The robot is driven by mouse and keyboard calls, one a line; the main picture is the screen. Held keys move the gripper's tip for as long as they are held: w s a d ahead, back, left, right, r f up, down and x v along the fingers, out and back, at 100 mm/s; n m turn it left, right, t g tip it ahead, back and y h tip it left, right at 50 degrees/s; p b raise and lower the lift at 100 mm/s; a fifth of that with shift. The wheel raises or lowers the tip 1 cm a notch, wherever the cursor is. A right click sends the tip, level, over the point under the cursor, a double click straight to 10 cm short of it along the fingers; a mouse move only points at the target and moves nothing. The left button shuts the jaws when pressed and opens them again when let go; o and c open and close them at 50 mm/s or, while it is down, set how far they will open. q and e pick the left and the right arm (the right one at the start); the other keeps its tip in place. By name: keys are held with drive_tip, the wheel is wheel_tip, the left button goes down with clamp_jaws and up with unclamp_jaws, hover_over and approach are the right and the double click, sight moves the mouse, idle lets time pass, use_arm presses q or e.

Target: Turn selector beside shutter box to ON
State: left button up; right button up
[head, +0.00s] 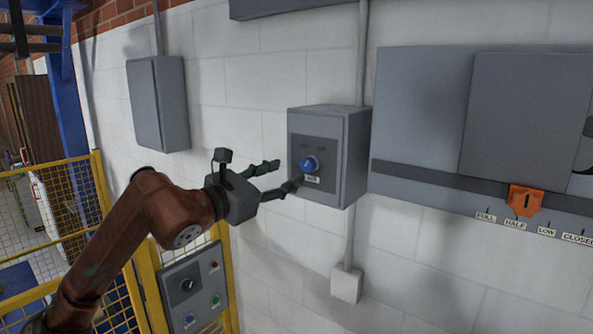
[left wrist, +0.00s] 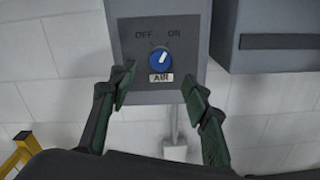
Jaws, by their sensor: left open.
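The selector is a round blue knob (head: 309,164) on the front of a grey box (head: 354,150) on the wall, above an AIR label. In the left wrist view the knob (left wrist: 160,60) sits below the words OFF and ON, and its white mark leans up and right, towards the ON side. My left gripper (head: 288,172) is in front of the box, open and empty. In the left wrist view its fingers (left wrist: 157,76) are spread to either side, below the knob, apart from it. My right gripper is in neither view.
A grey shutter panel (head: 420,110) at right has an orange slider (head: 525,200) near HALF. A control panel (head: 195,290) with a black knob and buttons stands below my left arm, by the yellow mesh fence (head: 98,180). Another grey box (head: 158,105) hangs at left.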

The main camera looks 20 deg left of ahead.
use_arm(q)
drive_tip(key=v, duration=0.4)
drive_tip(key=shift+s+a, duration=0.1)
drive_tip(key=shift+s, duration=0.25)
